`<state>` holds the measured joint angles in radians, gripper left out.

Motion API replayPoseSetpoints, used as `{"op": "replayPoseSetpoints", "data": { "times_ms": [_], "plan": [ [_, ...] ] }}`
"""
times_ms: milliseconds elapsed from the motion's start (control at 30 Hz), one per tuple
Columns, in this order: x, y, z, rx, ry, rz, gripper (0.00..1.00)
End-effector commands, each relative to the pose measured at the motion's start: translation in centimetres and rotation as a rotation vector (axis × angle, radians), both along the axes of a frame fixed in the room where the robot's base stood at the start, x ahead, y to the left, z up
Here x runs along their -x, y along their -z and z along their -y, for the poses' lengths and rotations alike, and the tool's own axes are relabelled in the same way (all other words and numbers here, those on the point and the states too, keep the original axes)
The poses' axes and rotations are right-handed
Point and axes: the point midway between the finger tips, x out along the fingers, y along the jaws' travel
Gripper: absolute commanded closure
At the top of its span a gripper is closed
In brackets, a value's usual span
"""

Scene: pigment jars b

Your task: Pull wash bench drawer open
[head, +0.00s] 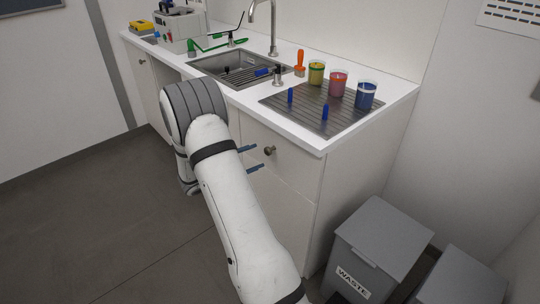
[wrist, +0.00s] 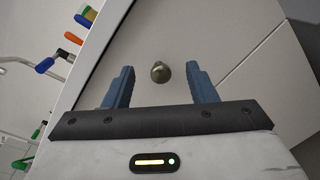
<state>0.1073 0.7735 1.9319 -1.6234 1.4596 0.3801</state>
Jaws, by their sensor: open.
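The wash bench drawer (head: 285,160) is the upper front panel at the right end of the white bench, and it looks shut. Its round metal knob (head: 269,150) sticks out from the panel. My gripper (head: 259,158) is in front of the drawer, its two blue fingers pointing at it. In the wrist view the knob (wrist: 160,72) lies ahead of the gap between the open fingers (wrist: 160,80). The gripper is empty and apart from the knob.
The worktop (head: 240,100) carries a sink (head: 215,66), a ribbed drain tray (head: 300,115), and yellow, pink and blue jars (head: 338,84). A grey waste bin (head: 385,235) stands beside the bench at right. Floor (head: 90,230) at left is clear.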

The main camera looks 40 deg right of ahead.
Motion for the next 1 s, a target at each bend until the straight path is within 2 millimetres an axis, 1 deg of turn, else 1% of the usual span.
{"op": "replayPoseSetpoints", "data": {
  "times_ms": [33,100,200,267,367,600,700,833,1000],
  "plan": [
    [-0.8,1.6,0.3,0.025,-0.026,-0.013,0.48],
    [-1.6,2.5,0.4,0.054,-0.058,-0.023,0.48],
    [-2.3,3.1,0.7,0.075,-0.083,-0.028,0.48],
    [-2.4,3.3,1.1,0.08,-0.089,-0.029,0.48],
    [-2.5,3.3,2.3,0.082,-0.089,-0.029,0.48],
    [-2.8,3.2,6.2,0.081,-0.088,-0.029,0.48],
    [-2.9,3.2,7.3,0.079,-0.09,-0.028,0.48],
    [-3.0,3.2,8.2,0.079,-0.091,-0.029,0.48],
    [-3.0,3.2,8.3,0.08,-0.093,-0.029,0.48]
  ]
}}
